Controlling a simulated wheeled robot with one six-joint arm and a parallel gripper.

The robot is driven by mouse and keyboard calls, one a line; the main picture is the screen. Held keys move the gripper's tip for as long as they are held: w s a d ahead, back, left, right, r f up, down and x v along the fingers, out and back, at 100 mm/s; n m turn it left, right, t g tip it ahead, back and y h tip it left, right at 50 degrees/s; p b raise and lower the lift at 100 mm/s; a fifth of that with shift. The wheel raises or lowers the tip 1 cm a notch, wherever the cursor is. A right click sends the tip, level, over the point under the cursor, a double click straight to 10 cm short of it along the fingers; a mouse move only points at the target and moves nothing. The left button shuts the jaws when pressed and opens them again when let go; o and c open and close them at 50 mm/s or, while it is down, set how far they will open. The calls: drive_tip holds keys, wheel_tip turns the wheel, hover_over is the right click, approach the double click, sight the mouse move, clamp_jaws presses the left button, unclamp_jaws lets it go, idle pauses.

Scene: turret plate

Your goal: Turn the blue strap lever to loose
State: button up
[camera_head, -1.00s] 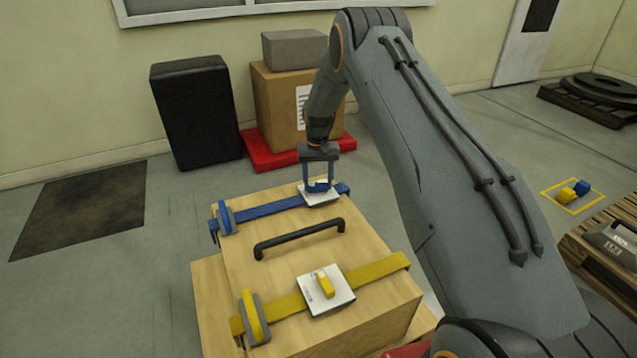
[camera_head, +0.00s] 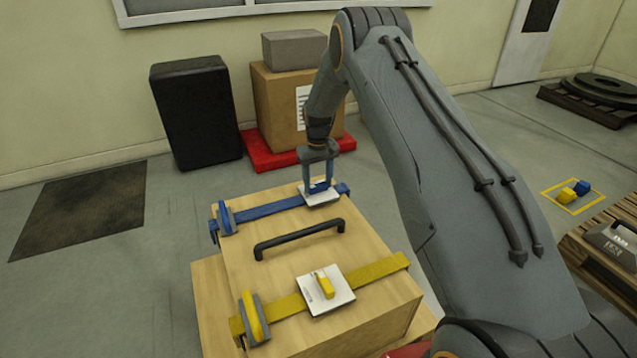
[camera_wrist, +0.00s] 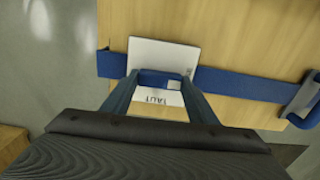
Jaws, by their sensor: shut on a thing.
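The blue strap lever (camera_wrist: 156,78) is a small blue bar on a white plate (camera_wrist: 158,54) in the wrist view. The plate sits on the blue strap (camera_wrist: 240,84); the word TAUT shows upside down on its near part. Other plate markings are hidden or unreadable. My gripper (camera_head: 319,186) is over the plate, at the far right of the wooden crate (camera_head: 225,273) in the head view. Its two fingers are shut on the lever, one at each side. The lever's exact angle is hard to tell in the head view.
A blue buckle (camera_head: 226,217) holds the strap's left end. A black handle (camera_head: 300,238) rises from the crate's middle. A yellow strap (camera_head: 375,270) with its own plate and yellow lever (camera_head: 325,285) crosses the near side. Cardboard boxes (camera_head: 275,100) stand behind.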

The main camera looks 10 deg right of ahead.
sight(318, 185)
drive_tip(key=o, duration=1)
drive_tip(key=shift+o, duration=0.2)
drive_tip(key=shift+r+p, duration=0.55)
drive_tip(key=shift+r, duration=3.4)
